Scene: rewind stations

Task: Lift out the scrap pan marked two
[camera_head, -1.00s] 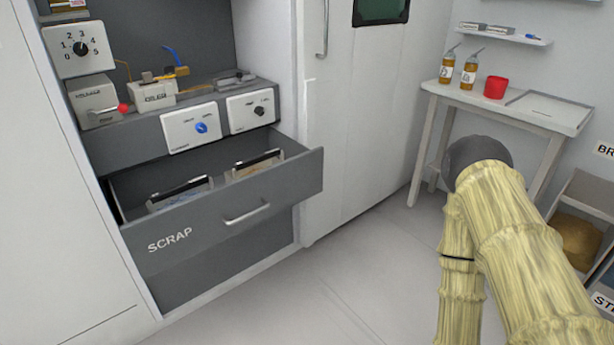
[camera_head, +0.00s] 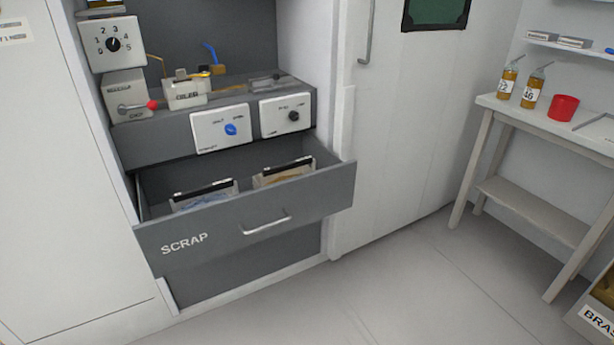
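The scrap drawer (camera_head: 190,247), grey and lettered SCRAP, stands pulled open at the centre left. Two pans with dark handle bars sit inside it. The left pan (camera_head: 205,199) holds something bluish; the right pan (camera_head: 283,177) holds something yellowish-brown. No number can be read on either pan, so I cannot tell which is marked two. My gripper is out of view.
Above the drawer are control panels with a blue knob (camera_head: 231,129) and a black knob (camera_head: 293,116), and a red-tipped lever (camera_head: 152,104). A white table (camera_head: 545,133) with bottles and a red cup (camera_head: 563,107) stands right. The floor (camera_head: 390,290) before the drawer is clear.

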